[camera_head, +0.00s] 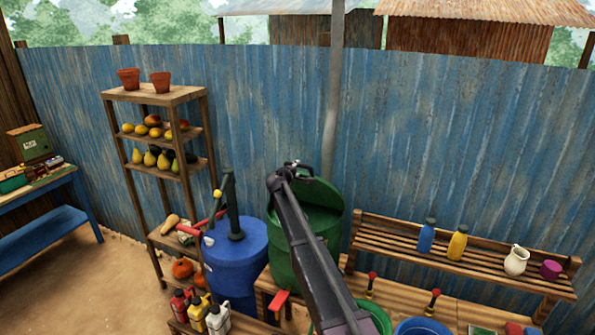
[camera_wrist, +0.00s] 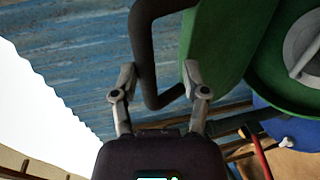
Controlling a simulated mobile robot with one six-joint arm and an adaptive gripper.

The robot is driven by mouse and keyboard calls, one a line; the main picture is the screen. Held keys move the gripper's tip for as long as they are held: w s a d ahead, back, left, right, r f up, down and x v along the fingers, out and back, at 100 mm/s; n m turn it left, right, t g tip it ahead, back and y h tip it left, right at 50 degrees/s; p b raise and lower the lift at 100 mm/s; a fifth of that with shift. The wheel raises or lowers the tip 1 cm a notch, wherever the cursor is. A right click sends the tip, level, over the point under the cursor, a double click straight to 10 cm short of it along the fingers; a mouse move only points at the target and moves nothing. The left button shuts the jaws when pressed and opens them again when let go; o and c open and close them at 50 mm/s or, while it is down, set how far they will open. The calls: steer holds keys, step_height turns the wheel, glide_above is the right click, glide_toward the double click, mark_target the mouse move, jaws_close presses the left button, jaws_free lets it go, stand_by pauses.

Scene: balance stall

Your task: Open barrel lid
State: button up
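The green barrel (camera_head: 283,250) stands at the middle, partly hidden behind my arm. Its round green lid (camera_head: 325,192) looks raised and tilted at the back of the barrel top in the head view. In the wrist view the lid (camera_wrist: 222,45) is at the upper right, with a black loop handle (camera_wrist: 143,40) on it. My gripper (camera_wrist: 160,78) is open, with its two fingers apart at the handle; it also shows at the lid in the head view (camera_head: 292,168). The left finger overlaps the handle bar; whether it touches is unclear.
A blue barrel (camera_head: 232,262) with a dark green hand pump (camera_head: 232,205) stands close at left. A wooden bench (camera_head: 460,262) with bottles and a white jug (camera_head: 516,260) is at right. A blue corrugated wall (camera_head: 450,140) and a grey post (camera_head: 334,90) are close behind.

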steer(key=shift+s+f, duration=0.1)
steer(key=shift+f, duration=0.05)
steer(key=s+a+f+b, duration=0.2)
steer(key=s+f+b, duration=0.4)
steer(key=f+b, duration=0.6)
steer(key=s+a+f+b, duration=0.3)
steer(key=s+f+b, duration=0.3)
steer(key=f+b, duration=0.6)
steer(key=p+v, duration=0.1)
steer(key=v, duration=0.5)
steer(key=shift+s+d, duration=0.2)
steer(key=shift+s, duration=0.15)
stand_by(0.7)
stand_by(0.4)
